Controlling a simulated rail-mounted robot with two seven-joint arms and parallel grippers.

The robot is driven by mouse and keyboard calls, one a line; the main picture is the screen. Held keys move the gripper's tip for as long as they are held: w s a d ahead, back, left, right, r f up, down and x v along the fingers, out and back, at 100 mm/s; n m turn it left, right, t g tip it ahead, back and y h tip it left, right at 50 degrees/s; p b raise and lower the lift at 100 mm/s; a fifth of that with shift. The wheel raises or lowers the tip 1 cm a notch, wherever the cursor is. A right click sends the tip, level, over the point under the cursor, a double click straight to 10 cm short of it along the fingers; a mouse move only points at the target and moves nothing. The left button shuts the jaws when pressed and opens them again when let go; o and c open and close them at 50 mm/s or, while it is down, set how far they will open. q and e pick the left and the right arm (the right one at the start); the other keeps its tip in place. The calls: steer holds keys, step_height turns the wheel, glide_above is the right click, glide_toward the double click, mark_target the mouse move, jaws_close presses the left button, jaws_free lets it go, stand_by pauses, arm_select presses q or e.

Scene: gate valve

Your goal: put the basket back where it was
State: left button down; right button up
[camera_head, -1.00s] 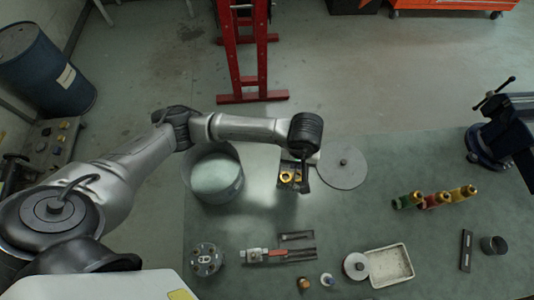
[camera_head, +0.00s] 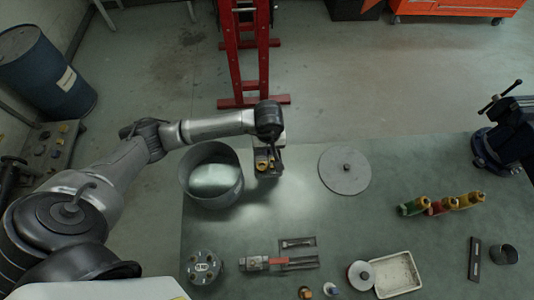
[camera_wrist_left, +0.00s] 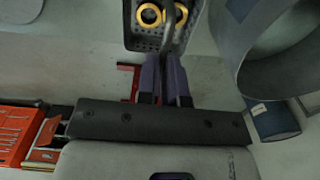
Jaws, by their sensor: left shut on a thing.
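The basket (camera_head: 268,172) is small, dark and perforated, with brass rings in it. It hangs from my left gripper (camera_head: 273,142), just right of the large grey open tub (camera_head: 236,188). In the left wrist view, the purple fingers of the left gripper (camera_wrist_left: 167,60) are shut on the upright bar of the handle, with the basket (camera_wrist_left: 141,40) beyond them. The tub (camera_wrist_left: 257,78) shows at the upper right there. The basket's underside and any gap to the bench are hidden. My right gripper is not in view.
A round grey disc with a knob (camera_head: 344,182) lies to the right of the basket. The middle of the bench is clear.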

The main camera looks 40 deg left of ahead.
arm_select(q)
steer(key=shift+a+f, duration=0.2)
steer(key=shift+f+b, duration=1.15)
steer(key=shift+f, duration=0.8)
steer(key=shift+f, duration=0.1)
steer(key=c, duration=1.3)
jaws_free()
steer(key=shift+o, duration=0.2)
